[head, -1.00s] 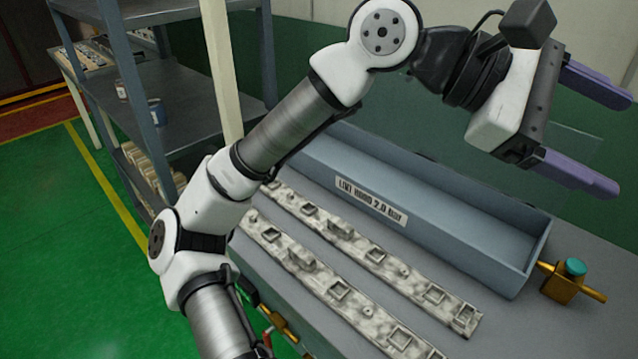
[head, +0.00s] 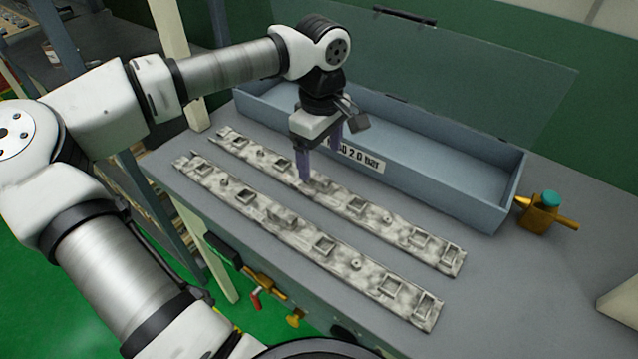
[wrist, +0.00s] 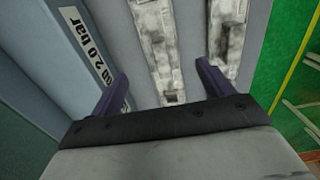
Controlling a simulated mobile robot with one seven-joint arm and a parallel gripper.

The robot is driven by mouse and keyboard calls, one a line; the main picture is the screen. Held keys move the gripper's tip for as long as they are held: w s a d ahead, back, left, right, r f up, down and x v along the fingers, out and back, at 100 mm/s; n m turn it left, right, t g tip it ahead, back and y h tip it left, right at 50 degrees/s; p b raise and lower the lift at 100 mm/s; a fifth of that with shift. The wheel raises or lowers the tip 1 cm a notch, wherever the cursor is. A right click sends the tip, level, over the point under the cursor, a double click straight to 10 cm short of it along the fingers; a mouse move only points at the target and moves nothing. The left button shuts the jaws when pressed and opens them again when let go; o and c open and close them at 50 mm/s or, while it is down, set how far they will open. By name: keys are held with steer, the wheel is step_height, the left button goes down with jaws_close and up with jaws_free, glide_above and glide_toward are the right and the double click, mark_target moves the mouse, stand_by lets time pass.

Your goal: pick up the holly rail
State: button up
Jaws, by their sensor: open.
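Two long, mottled grey-white rails with raised square frames lie side by side on the grey bench: a rear rail (head: 385,221), nearer the blue-grey box, and a front rail (head: 300,234). I cannot tell which is the holly rail. My gripper (head: 320,166) points down above the middle of the rear rail, its purple fingers open and empty. In the wrist view, the rear rail (wrist: 161,50) lies between the open fingers (wrist: 161,70), and the front rail (wrist: 230,38) shows just beyond the right finger. The fingers' height above the rail is unclear.
The long labelled box (head: 500,205) with a raised clear lid (head: 480,90) stands close behind the rear rail. A brass valve with a teal cap (head: 541,212) sits right of it. A shelf stands at the left.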

mark_target(320, 177)
steer(key=shift+s+f+p, duration=0.1)
steer(key=shift+f+p, duration=0.95)
steer(key=shift+f, duration=2.45)
steer(key=c, duration=1.3)
steer(key=shift+r, duration=0.1)
